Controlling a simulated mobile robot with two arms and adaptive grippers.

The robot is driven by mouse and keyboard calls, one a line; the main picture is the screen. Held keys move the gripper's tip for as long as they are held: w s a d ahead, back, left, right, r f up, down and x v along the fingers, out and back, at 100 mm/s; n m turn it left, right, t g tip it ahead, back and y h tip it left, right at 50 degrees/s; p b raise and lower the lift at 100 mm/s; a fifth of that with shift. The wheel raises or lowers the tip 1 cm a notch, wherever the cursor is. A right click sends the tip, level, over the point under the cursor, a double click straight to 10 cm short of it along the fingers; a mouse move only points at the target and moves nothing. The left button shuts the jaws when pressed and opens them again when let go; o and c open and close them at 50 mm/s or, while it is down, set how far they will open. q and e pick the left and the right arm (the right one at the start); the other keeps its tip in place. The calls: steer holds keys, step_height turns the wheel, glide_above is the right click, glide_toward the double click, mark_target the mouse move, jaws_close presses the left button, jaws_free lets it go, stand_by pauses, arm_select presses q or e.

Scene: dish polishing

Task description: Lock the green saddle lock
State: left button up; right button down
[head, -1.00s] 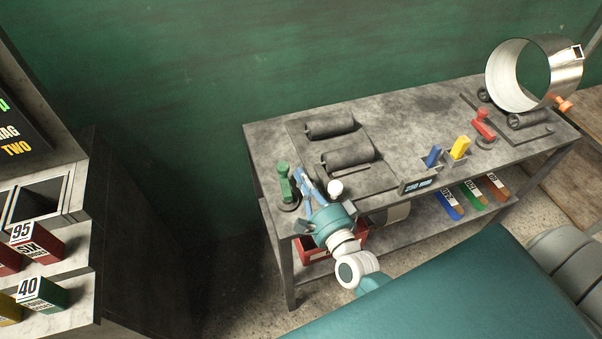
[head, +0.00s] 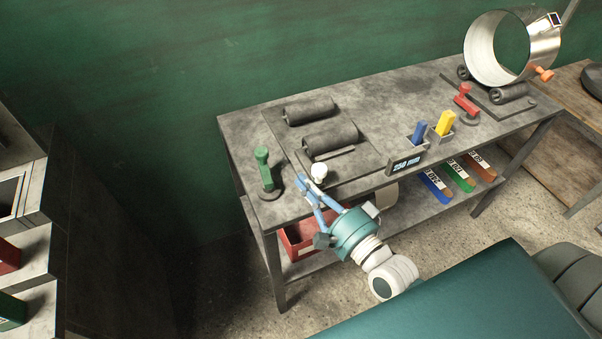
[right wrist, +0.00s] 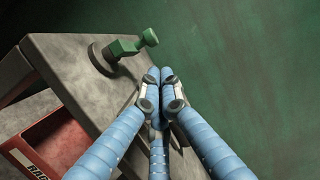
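The green saddle lock (head: 263,167) stands on its dark round base at the left end of the metal workbench (head: 236,138). Its green lever points up in the head view. In the right wrist view the lock (right wrist: 124,47) is at upper left, with its knobbed lever reaching right. My right gripper (head: 303,184) is just right of the lock, over the bench's front left edge, and apart from it. Its blue fingertips meet in the right wrist view (right wrist: 160,75), with nothing seen between them. My left gripper is not in view.
A red bin (head: 299,238) is on the shelf below. A metal cylinder (head: 480,52) with a red lock (head: 465,100) near it is at the far right end.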

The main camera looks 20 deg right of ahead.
mark_target(265, 167)
steer(key=shift+w, duration=0.1)
steer(key=shift+w+r, duration=0.2)
steer(key=shift+w, duration=0.15)
arm_select(q)
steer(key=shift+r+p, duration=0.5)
steer(key=shift+p, duration=0.2)
arm_select(e)
steer(key=x, duration=0.9)
steer(key=shift+a+f, duration=0.15)
